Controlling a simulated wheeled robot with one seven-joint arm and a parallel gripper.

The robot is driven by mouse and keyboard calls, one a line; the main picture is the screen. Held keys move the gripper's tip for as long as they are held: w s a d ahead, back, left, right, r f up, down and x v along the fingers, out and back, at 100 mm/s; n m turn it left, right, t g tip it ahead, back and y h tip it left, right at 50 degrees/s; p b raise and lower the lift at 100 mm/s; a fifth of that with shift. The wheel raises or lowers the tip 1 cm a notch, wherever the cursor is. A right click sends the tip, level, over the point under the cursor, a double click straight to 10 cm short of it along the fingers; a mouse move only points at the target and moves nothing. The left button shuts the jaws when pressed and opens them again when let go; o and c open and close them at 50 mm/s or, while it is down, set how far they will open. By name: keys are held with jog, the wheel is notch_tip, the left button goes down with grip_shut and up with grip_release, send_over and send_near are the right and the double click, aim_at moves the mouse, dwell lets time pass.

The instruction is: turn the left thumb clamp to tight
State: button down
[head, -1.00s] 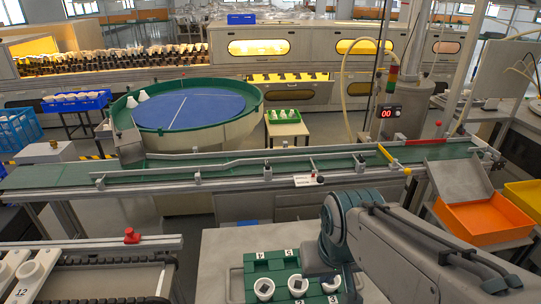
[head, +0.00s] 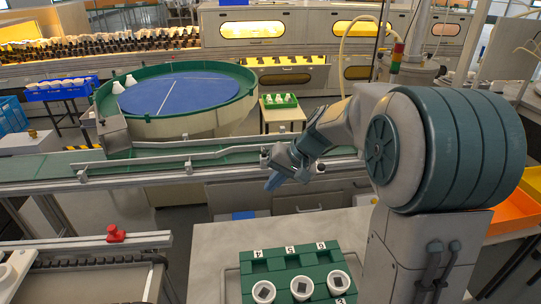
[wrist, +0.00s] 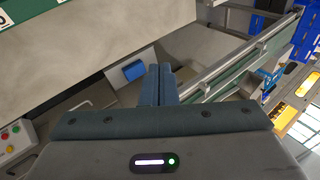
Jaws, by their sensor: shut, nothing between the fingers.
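The guide rail (head: 225,152) runs along the near side of the green conveyor (head: 40,168), with small grey clamps on it. One clamp (head: 82,175) is at the far left and another (head: 188,166) is further right, left of my gripper. I cannot tell which is the left thumb clamp, or how tight either one is. My gripper (head: 273,183) is at the conveyor's near edge, pointing down and left. Its blue fingers (wrist: 160,70) are together and empty in the wrist view. My gripper and wrist hide part of the rail behind them.
A grey table with a green numbered tray (head: 285,262) holding white cups is in front. A red knob (head: 115,233) stands on a rail at lower left. A round blue turntable (head: 180,95) lies beyond the conveyor. A blue box (wrist: 134,71) lies below in the wrist view.

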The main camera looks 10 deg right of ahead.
jog(key=w+d+f+m+t+y+b, duration=0.1)
jog(key=w+d+f+t+y+b, duration=0.2)
jog(key=w, duration=0.5)
jog(key=w+d+f+m+t+y, duration=0.1)
jog(key=w+d+f+m, duration=0.15)
jog(key=w+f, duration=0.4)
jog(key=w+d+f+m+t+y+b, duration=0.1)
jog(key=w+d+f+t+y+b, duration=0.2)
jog(key=w, duration=0.6)
jog(key=w+d+f+m+t, duration=0.3)
jog(key=w+d+f+t, duration=0.15)
jog(key=d, duration=0.35)
send_near(264, 153)
jog(key=shift+w+a, duration=1.6)
jog(key=shift+w, duration=1.45)
jog(key=shift+n+g+p, duration=0.25)
jog(key=shift+g+p, duration=0.2)
